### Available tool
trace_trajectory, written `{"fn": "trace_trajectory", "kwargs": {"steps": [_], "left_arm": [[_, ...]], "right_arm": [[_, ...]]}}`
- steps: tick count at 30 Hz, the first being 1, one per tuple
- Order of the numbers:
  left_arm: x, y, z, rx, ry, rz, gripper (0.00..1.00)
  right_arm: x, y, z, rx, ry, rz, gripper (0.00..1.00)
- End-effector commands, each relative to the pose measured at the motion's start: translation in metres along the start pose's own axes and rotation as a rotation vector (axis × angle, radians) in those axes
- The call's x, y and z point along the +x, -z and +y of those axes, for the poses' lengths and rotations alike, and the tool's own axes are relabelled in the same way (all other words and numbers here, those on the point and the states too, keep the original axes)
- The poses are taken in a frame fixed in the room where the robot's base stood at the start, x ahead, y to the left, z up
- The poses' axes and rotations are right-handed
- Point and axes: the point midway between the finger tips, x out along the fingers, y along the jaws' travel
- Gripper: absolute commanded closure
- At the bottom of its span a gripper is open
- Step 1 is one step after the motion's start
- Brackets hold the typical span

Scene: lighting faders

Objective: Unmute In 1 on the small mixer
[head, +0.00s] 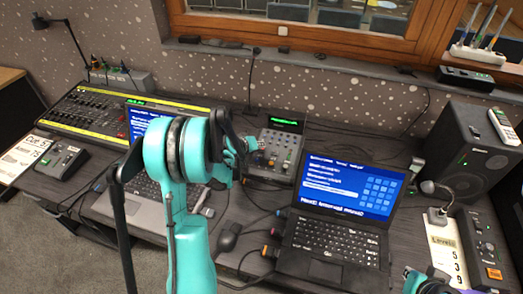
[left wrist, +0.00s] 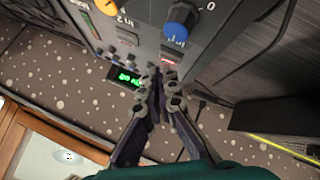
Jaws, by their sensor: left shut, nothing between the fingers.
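The small mixer (head: 276,152) stands between the two laptops, with knobs, faders and a lit green display. My left gripper (head: 256,146) is at the mixer's left side. In the left wrist view the mixer panel (left wrist: 140,48) fills the top, with a blue knob (left wrist: 182,22) beside the "In 1" label and an orange knob near "In 2". A red-lit button (left wrist: 168,60) sits below "In 1". My left gripper (left wrist: 160,78) is shut and empty, fingertips close to that button; contact cannot be told. Part of my right gripper (head: 430,282) shows at the bottom right edge.
An open laptop (head: 338,205) stands right of the mixer; another (head: 150,185) stands left, partly behind my left arm. A large lighting desk (head: 90,112) is at far left. A black speaker (head: 470,150) is at right. Cables and a mouse (head: 228,237) lie in front.

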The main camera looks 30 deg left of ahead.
Motion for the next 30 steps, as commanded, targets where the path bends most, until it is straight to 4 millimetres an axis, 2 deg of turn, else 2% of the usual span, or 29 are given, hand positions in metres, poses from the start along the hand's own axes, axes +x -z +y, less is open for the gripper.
{"fn": "trace_trajectory", "kwargs": {"steps": [9,30], "left_arm": [[0.0067,-0.0051,-0.0049,0.000,0.000,0.000,1.00],[-0.0004,0.0001,0.0002,0.000,0.000,0.000,1.00]], "right_arm": [[0.0083,-0.0060,0.0000,0.000,0.000,0.000,1.00],[0.0036,-0.0025,0.0000,0.000,0.000,0.000,1.00]]}}
